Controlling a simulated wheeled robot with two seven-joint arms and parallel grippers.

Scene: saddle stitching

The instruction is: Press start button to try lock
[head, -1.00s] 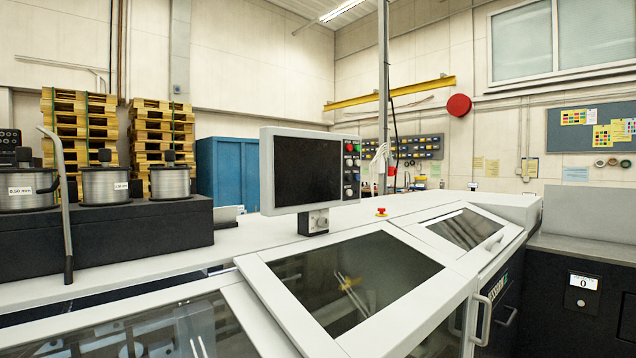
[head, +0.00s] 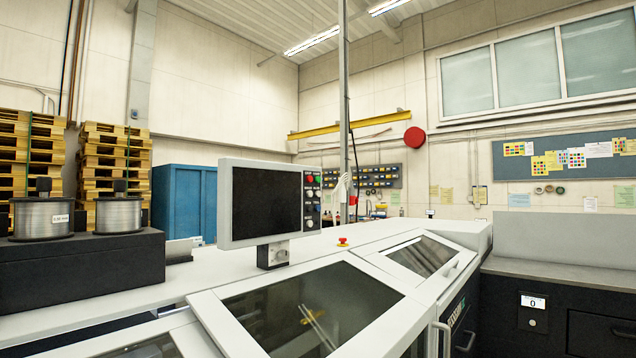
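The control panel (head: 268,203) stands on the white machine top, left of the picture's middle, with a dark screen. A column of small buttons (head: 312,200) runs down its right edge, with green, red and dark ones among them. Their labels are too small to read, so I cannot tell which is the start button. The machine's sloped cover (head: 312,306) with a dark window is down in front of the panel. A second windowed cover (head: 424,256) farther right is also down. Neither of my grippers shows in the head view.
A red emergency knob (head: 343,241) sits on the machine top right of the panel. Wire spools (head: 120,213) stand on a black block at left. A dark cabinet with a small counter display (head: 533,302) is at right. A vertical pole (head: 344,110) rises behind the machine.

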